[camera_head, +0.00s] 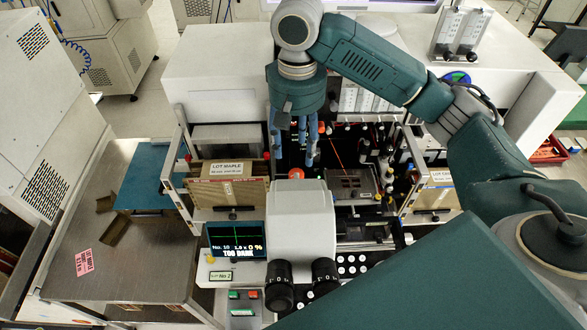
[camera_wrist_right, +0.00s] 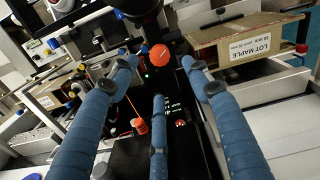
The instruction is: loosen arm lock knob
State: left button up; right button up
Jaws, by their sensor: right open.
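A round orange-red knob (camera_head: 296,173) sits just behind the grey microscope head of the bonding machine; it also shows in the right wrist view (camera_wrist_right: 159,55). A second, smaller orange-red knob (camera_wrist_right: 140,125) is lower in the wrist view. No label shows which one is the arm lock knob. My right gripper (camera_head: 294,152) hangs fingers-down over the machine, its blue fingers spread and empty. In the wrist view its fingertips (camera_wrist_right: 160,75) lie on either side of the round knob in the picture; contact cannot be seen. My left gripper is out of view.
The microscope (camera_head: 305,218) and a small screen (camera_head: 237,240) reading "TOO DARK" stand in front. A cardboard box (camera_head: 229,184) labelled LOT MAPLE is left of the fingers. A dark stage block (camera_head: 352,186) is to the right. The steel table (camera_head: 130,250) at left is mostly clear.

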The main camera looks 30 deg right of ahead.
aim_at(296, 173)
notch_tip(296, 173, down, 8)
jog(key=shift+f+p, duration=0.25)
jog(key=shift+p, duration=0.05)
jog(key=c, duration=1.2)
